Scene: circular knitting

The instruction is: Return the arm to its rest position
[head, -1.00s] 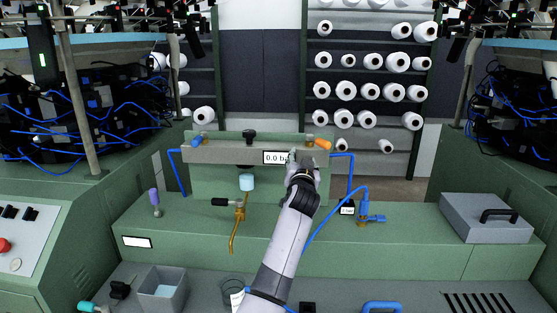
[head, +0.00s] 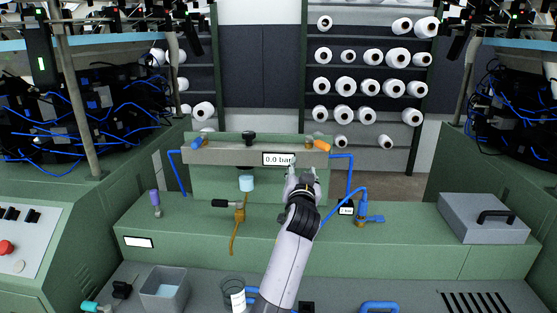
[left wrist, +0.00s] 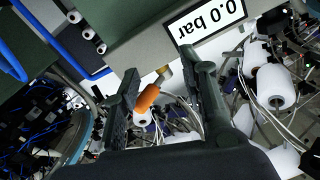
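My left arm reaches up the middle of the head view, and its gripper (head: 302,173) is in front of the grey bar (head: 225,155) on the green machine. In the left wrist view the two dark fingers (left wrist: 160,85) stand apart with nothing held between them. An orange handle (head: 321,145) is at the bar's right end. The orange handle also shows in the left wrist view (left wrist: 147,98), beyond and between the fingers, seemingly apart from them. The display (head: 278,159) reads 0.0 bar. My right gripper is not in view.
A blue-handled valve (head: 362,215) with a blue hose stands to the right of my arm. A grey box (head: 484,218) sits on the right ledge.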

